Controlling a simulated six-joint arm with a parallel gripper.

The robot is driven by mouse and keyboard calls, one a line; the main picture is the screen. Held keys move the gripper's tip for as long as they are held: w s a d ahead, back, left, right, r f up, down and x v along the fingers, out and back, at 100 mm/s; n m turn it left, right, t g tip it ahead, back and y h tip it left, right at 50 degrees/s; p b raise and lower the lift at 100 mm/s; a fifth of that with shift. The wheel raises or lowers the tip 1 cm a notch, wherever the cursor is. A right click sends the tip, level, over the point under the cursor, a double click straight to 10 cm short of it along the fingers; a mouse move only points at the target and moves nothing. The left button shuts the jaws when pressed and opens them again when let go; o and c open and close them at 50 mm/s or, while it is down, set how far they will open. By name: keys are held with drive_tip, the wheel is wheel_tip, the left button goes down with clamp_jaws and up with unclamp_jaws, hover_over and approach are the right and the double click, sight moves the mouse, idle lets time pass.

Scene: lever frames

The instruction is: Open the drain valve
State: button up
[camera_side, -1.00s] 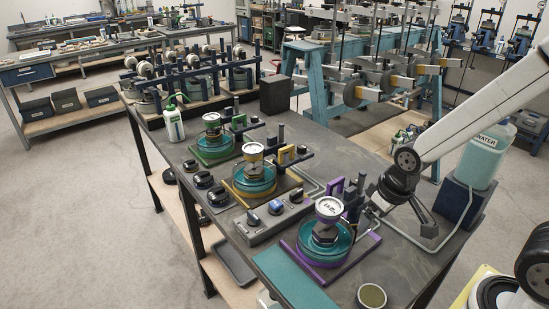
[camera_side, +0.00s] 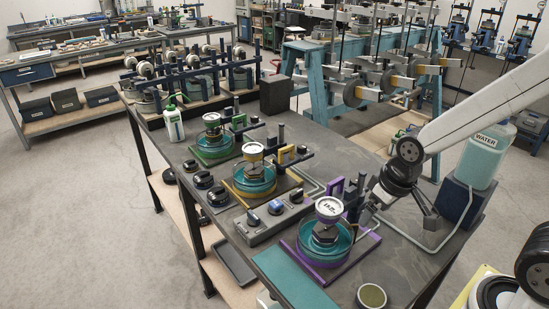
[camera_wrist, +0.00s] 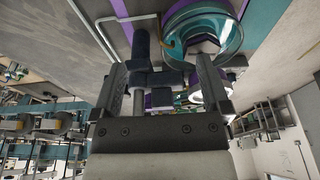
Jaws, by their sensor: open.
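My gripper (camera_side: 372,202) is at the purple-framed station, to the right of its dark blue post and purple bracket (camera_side: 337,187). In the wrist view my gripper (camera_wrist: 163,78) is open, with a dark blue post and clamp (camera_wrist: 155,75) showing between its fingers. I cannot tell whether the fingers touch it. The station has a clear dish with a teal ring (camera_side: 343,246) and a white dial gauge (camera_side: 328,208) on top. A grey valve box (camera_side: 262,228) with black levers and one blue lever (camera_side: 275,208) stands to its left. No label shows which is the drain valve.
Yellow (camera_side: 254,179) and green (camera_side: 212,144) stations stand farther back, beside several black knobs (camera_side: 203,180). A water tank (camera_side: 482,155) is at right. A small round tin (camera_side: 371,296) and a teal mat (camera_side: 293,280) lie at the bench front.

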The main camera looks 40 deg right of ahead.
drive_tip(key=shift+w+v, duration=0.4)
drive_tip(key=shift+v, duration=1.45)
drive_tip(key=n+g+h, duration=0.3)
drive_tip(key=n+h, duration=0.1)
drive_tip(key=n, duration=1.4)
hover_over(253, 214)
drive_tip(key=a, duration=0.3)
drive_tip(key=shift+h, duration=0.3)
wheel_tip(253, 214, down, 5)
drive_tip(key=shift+a+r, duration=0.15)
drive_tip(key=shift+x, duration=3.85)
drive_tip(key=shift+w, duration=0.1)
